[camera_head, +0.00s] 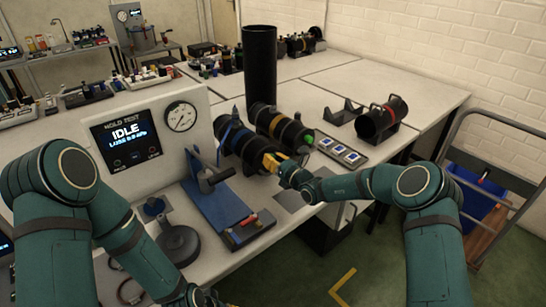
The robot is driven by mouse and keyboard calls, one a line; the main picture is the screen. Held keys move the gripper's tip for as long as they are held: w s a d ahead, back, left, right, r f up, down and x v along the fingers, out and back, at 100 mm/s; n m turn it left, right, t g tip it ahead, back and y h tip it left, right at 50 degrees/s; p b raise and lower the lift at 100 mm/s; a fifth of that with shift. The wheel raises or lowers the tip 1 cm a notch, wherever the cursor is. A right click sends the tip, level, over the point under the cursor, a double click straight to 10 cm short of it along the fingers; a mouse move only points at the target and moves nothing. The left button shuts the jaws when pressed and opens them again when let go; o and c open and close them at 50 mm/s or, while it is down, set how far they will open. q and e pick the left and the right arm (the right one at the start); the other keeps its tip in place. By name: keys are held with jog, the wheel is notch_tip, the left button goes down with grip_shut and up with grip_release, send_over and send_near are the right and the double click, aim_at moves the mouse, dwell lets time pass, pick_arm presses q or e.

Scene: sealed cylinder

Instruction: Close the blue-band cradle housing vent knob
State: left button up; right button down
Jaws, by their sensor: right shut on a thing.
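The blue-band housing (232,137) is a black cylinder with a blue band, lying in a cradle on the bench beside the test unit. My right gripper (272,162) has yellow fingers and is shut at the near right end of this housing, where the vent knob would sit. The fingers hide the knob, so its setting cannot be seen. My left gripper (196,298) is low at the bottom edge, partly cut off and away from the housing. Its jaws are not clear.
A yellow-band housing (277,124) with a green knob (309,139) lies just behind. A red-band housing (381,119) sits further right. A tall black cylinder (259,68) stands behind. A blue clamp fixture (215,200) and the test unit reading IDLE (128,139) are left.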

jog(key=shift+w+d+r+m, duration=0.1)
jog(key=shift+r+m, duration=0.25)
jog(key=shift+m, duration=0.25)
jog(key=c, duration=0.7)
grip_release()
jog(key=shift+c, duration=0.2)
jog(key=shift+f, duration=0.2)
jog(key=v, duration=1.2)
